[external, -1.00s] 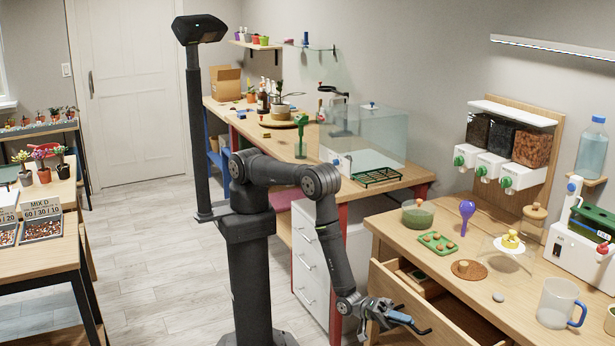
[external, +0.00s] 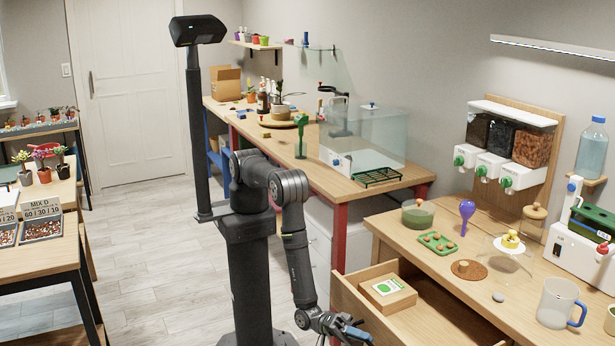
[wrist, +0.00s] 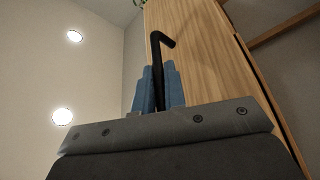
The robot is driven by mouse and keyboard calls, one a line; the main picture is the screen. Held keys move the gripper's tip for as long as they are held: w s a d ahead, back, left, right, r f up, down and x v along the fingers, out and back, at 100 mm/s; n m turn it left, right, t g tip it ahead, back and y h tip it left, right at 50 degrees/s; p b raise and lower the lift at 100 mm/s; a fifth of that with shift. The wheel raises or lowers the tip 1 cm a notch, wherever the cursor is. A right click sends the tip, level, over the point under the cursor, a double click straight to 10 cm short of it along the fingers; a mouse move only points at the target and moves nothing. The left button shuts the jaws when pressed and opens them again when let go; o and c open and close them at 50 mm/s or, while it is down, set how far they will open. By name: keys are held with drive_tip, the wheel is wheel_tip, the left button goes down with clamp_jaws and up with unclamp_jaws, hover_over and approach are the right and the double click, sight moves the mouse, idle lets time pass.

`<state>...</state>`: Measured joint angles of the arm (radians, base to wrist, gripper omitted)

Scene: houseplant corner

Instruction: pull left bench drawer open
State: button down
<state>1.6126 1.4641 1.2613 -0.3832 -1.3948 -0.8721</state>
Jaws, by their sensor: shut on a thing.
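The left bench drawer (external: 375,322) is pulled well out from under the right-hand wooden bench, and its inside shows from above. A small wooden box with a green and white label (external: 388,290) lies inside. My gripper (external: 352,331) is at the drawer's front, low in the external view. In the wrist view, its blue fingers (wrist: 159,90) are shut on the black drawer handle (wrist: 158,52). The wooden drawer front (wrist: 200,60) rises behind the handle there. In the external view the handle is mostly hidden by the gripper.
The bench top (external: 400,228) above holds a green tray (external: 438,243), a purple scoop (external: 467,210) and a glass mug (external: 557,303). A white drawer cabinet (external: 318,245) stands behind my arm.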

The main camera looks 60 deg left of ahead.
drive_tip(key=c, duration=1.5)
unclamp_jaws()
drive_tip(key=shift+a, duration=0.1)
drive_tip(key=v, duration=1.7)
drive_tip(key=shift+a, duration=0.1)
drive_tip(key=x, duration=1.7)
drive_tip(key=shift+d, duration=0.25)
